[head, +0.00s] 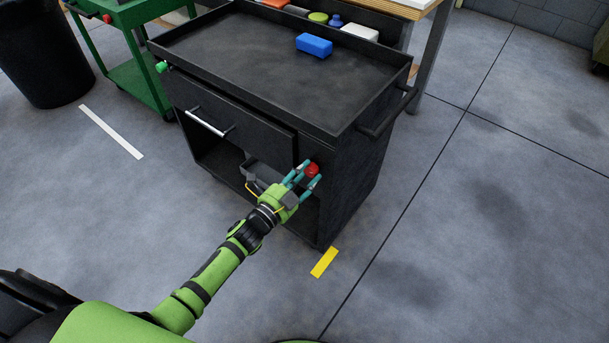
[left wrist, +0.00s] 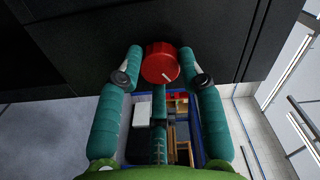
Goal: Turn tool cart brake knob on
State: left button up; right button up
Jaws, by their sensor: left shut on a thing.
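The black tool cart (head: 345,150) stands in front of me, with a red brake knob (head: 313,169) low on its front right corner post. In the left wrist view the red knob (left wrist: 160,64) is round, with a pale pointer line slanting to its lower right. My left gripper (head: 305,173) has its teal fingers on either side of the knob, and it also shows in the left wrist view (left wrist: 161,78). It is shut on the knob. My right gripper is in neither view.
The cart top holds a blue block (head: 314,45). A green cart (head: 135,85) and a black bin (head: 45,60) stand at left. Floor at right is clear.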

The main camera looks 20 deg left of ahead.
pick_arm(q)
jog(key=shift+d+r+m, duration=0.25)
jog(key=shift+d+m, duration=0.05)
jog(key=shift+m, duration=0.7)
jog(key=shift+m+b, duration=0.55)
jog(key=shift+m, duration=0.55)
jog(key=shift+d+m, duration=0.1)
jog(key=shift+m, duration=0.7)
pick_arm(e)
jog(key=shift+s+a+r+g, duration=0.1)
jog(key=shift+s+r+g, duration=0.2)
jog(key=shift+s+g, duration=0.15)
pick_arm(q)
jog(key=shift+f+m+b, duration=0.1)
jog(key=shift+m+b, duration=0.2)
jog(key=shift+m, duration=0.1)
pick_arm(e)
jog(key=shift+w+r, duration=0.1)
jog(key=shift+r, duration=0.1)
pick_arm(q)
jog(key=o, duration=1.1)
jog(key=shift+c, duration=0.2)
jog(key=shift+o, duration=0.4)
jog(key=shift+f, duration=0.1)
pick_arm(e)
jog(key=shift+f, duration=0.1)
